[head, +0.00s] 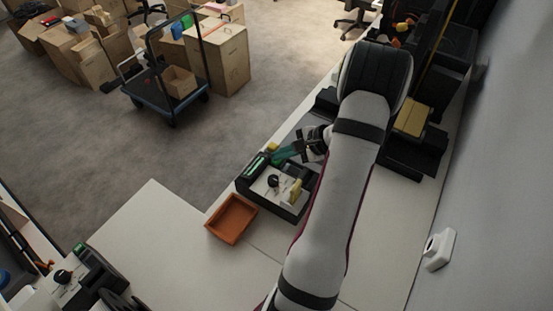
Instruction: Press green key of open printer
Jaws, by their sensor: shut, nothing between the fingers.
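A black printer (269,199) with a pale top panel stands on the white counter near the middle of the head view. Its panel carries a black knob, a yellow part and a bright green strip at the left end. A small green key cannot be made out at this size. My gripper (290,152) is shut and empty, just above the printer's far edge, beside a dark green piece. Whether it touches anything cannot be told. A second, similar device (92,272) with a green patch and a dark knob stands at the lower left. Which printer is open is unclear.
An orange tray (232,219) sits just left of the near printer. The white counter (160,235) is bare at lower left. Dark equipment with a tan box (412,119) stands right of my arm. A trolley (168,92) and cartons (226,57) stand on the floor beyond.

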